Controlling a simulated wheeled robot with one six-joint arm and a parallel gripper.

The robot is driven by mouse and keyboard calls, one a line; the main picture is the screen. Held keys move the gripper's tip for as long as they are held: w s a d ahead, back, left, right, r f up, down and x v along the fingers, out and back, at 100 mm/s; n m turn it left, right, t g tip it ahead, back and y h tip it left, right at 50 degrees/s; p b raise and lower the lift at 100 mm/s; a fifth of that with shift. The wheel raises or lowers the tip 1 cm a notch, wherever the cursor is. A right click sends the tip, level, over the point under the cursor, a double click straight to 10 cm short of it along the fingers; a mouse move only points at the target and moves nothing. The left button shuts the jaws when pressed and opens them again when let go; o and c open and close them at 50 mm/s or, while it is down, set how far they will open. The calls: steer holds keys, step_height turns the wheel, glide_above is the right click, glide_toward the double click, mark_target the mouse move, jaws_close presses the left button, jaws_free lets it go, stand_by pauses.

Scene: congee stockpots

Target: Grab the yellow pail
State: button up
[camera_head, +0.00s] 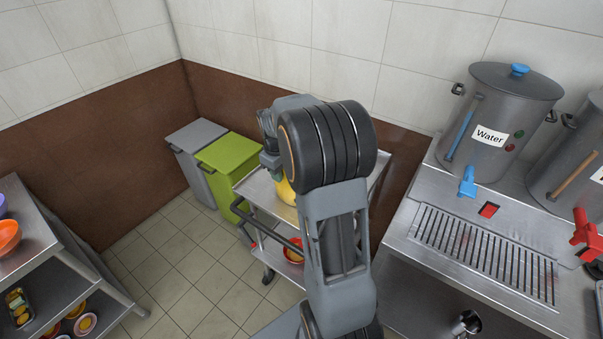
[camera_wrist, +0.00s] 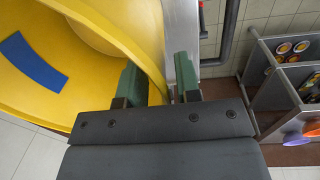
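The yellow pail (camera_head: 285,191) stands on the top shelf of the metal cart, mostly hidden behind my arm in the head view. In the wrist view the yellow pail (camera_wrist: 95,25) fills the upper left, with a blue patch (camera_wrist: 33,62) on its inner side. My gripper (camera_wrist: 157,70) is at its rim, with green fingers apart. One finger is inside the pail and the other outside, with the wall between them. A gap shows beside the outer finger, so the gripper looks open around the wall. In the head view its fingers are hidden.
The metal cart (camera_head: 256,190) has a dark handle and a red bowl (camera_head: 293,250) on its lower shelf. Green (camera_head: 229,163) and grey (camera_head: 196,137) bins stand behind left. A counter with a Water stockpot (camera_head: 492,112) is right. A bowl rack (camera_head: 25,240) is left; open floor lies between.

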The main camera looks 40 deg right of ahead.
jaws_close()
stand_by(1.2)
